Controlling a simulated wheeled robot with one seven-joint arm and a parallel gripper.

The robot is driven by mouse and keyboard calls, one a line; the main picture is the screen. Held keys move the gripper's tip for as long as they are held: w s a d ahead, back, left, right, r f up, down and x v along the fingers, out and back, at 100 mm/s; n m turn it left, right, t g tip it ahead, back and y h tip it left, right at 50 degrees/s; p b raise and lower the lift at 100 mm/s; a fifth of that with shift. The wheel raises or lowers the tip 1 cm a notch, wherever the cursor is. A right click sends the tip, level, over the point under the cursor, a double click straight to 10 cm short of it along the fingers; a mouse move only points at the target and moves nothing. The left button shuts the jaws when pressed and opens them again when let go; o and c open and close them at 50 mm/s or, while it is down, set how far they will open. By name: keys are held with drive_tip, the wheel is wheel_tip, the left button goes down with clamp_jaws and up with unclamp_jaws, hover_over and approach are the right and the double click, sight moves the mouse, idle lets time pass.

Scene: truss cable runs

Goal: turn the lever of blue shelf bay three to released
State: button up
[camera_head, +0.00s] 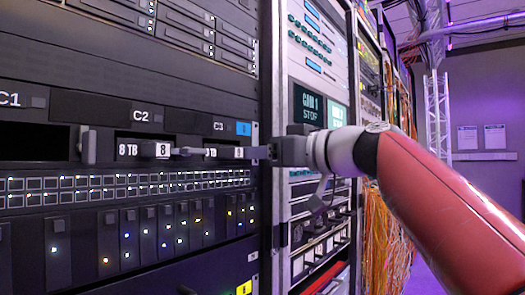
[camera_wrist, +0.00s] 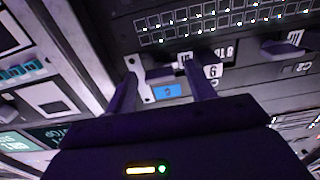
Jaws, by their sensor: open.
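Bay C3 (camera_head: 218,126) is in the dark rack in the head view, with a blue tag (camera_head: 243,128) at its right end. The fingers stand either side of the pale plate, with nothing clearly held.
Bay C2 (camera_head: 140,115) is to the left, with a white-tagged drive. A grey upright handle (camera_head: 89,147) stands between C1 and C2. A row of ports (camera_head: 120,187) and drive modules lie below. A rack with screens (camera_head: 308,105) and hanging orange cables stand to the right.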

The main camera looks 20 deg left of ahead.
drive_tip(key=shift+a, duration=0.1)
drive_tip(key=c, duration=1)
drive_tip(key=shift+w+m+p, duration=0.1)
drive_tip(key=shift+m+p, duration=2.7)
drive_tip(key=shift+m, duration=6.2)
